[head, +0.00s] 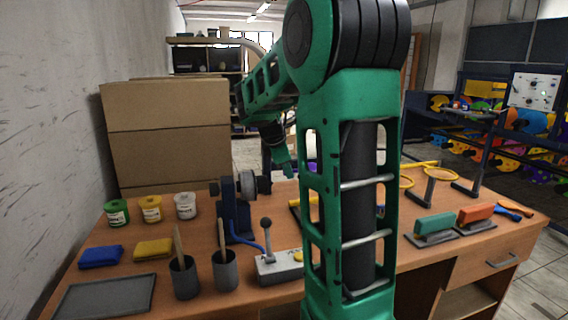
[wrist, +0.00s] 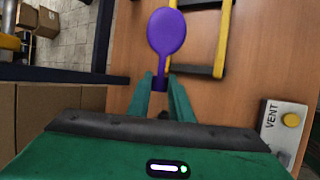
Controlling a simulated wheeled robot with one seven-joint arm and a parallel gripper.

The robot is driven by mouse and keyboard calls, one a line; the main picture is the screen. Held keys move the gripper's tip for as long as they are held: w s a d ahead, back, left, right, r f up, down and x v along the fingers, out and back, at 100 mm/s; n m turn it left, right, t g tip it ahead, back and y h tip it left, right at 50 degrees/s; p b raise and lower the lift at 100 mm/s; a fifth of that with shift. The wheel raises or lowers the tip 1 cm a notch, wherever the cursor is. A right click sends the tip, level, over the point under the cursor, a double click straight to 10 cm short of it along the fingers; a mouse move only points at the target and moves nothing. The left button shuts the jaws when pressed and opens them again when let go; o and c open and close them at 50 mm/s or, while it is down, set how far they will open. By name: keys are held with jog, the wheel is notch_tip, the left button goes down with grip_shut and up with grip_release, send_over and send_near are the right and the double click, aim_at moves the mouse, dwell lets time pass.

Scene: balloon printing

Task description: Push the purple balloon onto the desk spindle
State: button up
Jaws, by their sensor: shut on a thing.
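The purple balloon (wrist: 167,32) is round with a narrow neck, and my gripper (wrist: 160,85) is shut on that neck in the wrist view. The balloon points away from the fingers, above the brown desk and beside a yellow and dark frame. In the head view only a sliver of purple (head: 313,167) shows past my arm. My gripper there (head: 285,168) hangs over the desk's back part, partly hidden. A dark blue stand with a grey round part (head: 247,184) is left of it; I cannot tell whether this is the desk spindle.
A grey VENT box (head: 279,267) with a lever and yellow button stands at the desk's front. Paint pots (head: 151,209), cloths (head: 100,256) and two grey cups (head: 184,278) are left. Yellow hoops (head: 440,174) and green and orange blocks (head: 434,225) are right. Cardboard boxes (head: 165,130) rise behind.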

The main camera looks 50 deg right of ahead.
jog(key=shift+w+a+f, duration=0.5)
jog(key=shift+a+f, duration=0.25)
jog(key=shift+f, duration=0.15)
jog(key=shift+w+a+f, duration=0.45)
jog(key=shift+a+f, duration=0.3)
jog(key=shift+f, duration=0.1)
jog(key=shift+s+r, duration=0.1)
jog(key=shift+w+a, duration=0.25)
jog(key=shift+a, duration=0.2)
dwell(0.7)
jog(key=o, duration=0.9)
jog(key=shift+c, duration=0.2)
jog(key=shift+r, duration=0.1)
